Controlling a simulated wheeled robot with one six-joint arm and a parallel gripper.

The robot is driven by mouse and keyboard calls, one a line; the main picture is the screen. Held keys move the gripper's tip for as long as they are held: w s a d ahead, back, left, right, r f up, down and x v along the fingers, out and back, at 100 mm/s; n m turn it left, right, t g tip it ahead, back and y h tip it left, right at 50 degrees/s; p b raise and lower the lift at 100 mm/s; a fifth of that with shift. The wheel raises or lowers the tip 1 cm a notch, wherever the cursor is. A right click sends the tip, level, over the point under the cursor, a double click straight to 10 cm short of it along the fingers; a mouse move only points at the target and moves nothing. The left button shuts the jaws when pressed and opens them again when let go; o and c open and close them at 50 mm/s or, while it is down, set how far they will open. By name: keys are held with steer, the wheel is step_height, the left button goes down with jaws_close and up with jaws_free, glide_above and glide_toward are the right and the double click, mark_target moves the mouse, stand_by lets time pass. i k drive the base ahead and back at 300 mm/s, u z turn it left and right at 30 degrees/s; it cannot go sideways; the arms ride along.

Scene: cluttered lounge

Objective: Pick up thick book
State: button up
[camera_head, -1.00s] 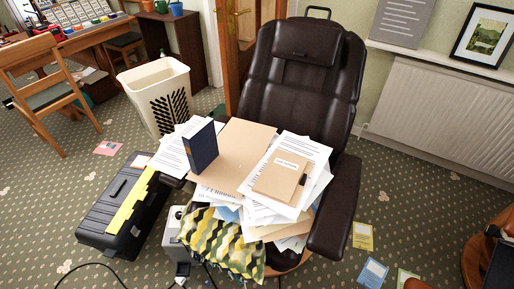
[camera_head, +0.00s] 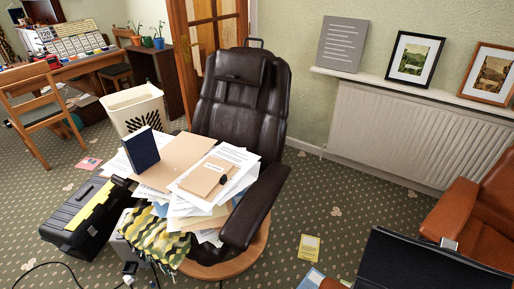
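A thick dark blue book (camera_head: 141,150) stands upright on the left part of a pile of papers and folders. The pile lies on the seat of a dark brown leather recliner (camera_head: 237,105). A tan folder (camera_head: 178,158) lies flat just right of the book, and a smaller tan notebook or folder (camera_head: 207,178) with a label lies farther right on white sheets. The book's front cover and spine edge show. My gripper is not in view.
A black toolbox with a yellow strip (camera_head: 85,215) is on the carpet left of the recliner, near a white bin (camera_head: 135,106). A patterned cloth (camera_head: 150,240) hangs at the front. An orange armchair (camera_head: 478,215) is at right. Carpet (camera_head: 355,215) between the chairs is mostly clear.

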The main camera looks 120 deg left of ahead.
mark_target(140, 148)
steer(key=i, duration=0.2)
steer(key=u, duration=4.65)
steer(key=i, duration=1)
steer(key=k, duration=1)
steer(key=u, duration=1.55)
steer(key=i, duration=1.15)
